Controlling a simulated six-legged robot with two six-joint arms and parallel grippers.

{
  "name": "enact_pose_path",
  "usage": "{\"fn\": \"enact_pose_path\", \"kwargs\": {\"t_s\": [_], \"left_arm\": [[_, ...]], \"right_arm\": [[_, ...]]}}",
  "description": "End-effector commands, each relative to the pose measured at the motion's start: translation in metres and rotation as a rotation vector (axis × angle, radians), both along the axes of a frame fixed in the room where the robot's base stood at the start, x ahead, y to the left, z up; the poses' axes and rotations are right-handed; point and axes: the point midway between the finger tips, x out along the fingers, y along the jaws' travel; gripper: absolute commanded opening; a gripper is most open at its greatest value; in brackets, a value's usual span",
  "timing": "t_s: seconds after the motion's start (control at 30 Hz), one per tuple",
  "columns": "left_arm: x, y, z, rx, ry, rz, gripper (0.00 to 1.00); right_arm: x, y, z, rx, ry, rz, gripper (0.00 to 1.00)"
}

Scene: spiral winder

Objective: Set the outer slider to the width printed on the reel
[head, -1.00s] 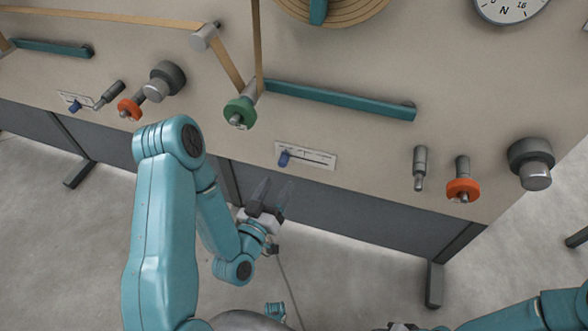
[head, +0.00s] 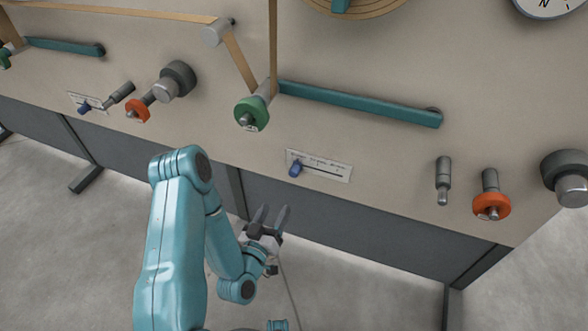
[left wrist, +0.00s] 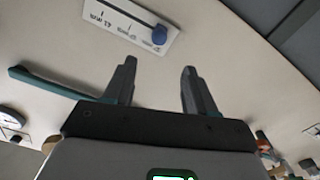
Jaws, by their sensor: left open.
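A slider with a blue knob (head: 296,169) sits on a white scale plate (head: 325,172) at the panel's lower middle. The knob is at the plate's left end. In the left wrist view the blue knob (left wrist: 159,35) and the plate (left wrist: 125,20) lie beyond the fingertips; the print is too small to read surely. A second blue slider knob (head: 84,108) is at the far left. My left gripper (head: 270,212) is open and empty, below and apart from the middle slider; its fingers also show in the left wrist view (left wrist: 159,68). A reel (head: 365,7) is cut off at the top; no width print shows.
A green roller (head: 251,113) with tan strip and a teal bar (head: 360,103) are above the slider. An orange knob (head: 491,206) and grey posts stand at right. A dial (head: 550,8) is at top right. The floor below the panel is clear.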

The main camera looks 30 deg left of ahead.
Motion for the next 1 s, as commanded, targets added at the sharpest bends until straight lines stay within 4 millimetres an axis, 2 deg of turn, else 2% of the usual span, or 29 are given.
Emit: {"fn": "enact_pose_path", "kwargs": {"t_s": [0.03,0.13,0.2,0.6,0.8,1.0], "left_arm": [[0.005,0.001,0.011,0.0,-0.001,0.001,0.56],[0.013,0.002,0.011,0.0,-0.001,0.0,0.56],[0.032,0.006,0.001,0.007,-0.008,-0.004,0.56],[0.12,0.027,0.001,0.002,-0.007,-0.002,0.56],[0.141,0.033,0.001,0.0,-0.004,-0.001,0.56],[0.146,0.034,0.001,0.0,-0.003,-0.001,0.56]], "right_arm": [[-0.001,0.001,0.021,0.0,0.001,0.003,0.43],[-0.002,0.002,0.039,0.002,0.002,0.007,0.43],[-0.002,0.002,0.024,0.002,0.002,0.007,0.43],[-0.002,0.002,0.011,0.002,0.003,0.006,0.43],[-0.002,0.001,0.008,0.002,0.003,0.006,0.43],[-0.002,0.002,0.008,0.002,0.003,0.006,0.43]]}}
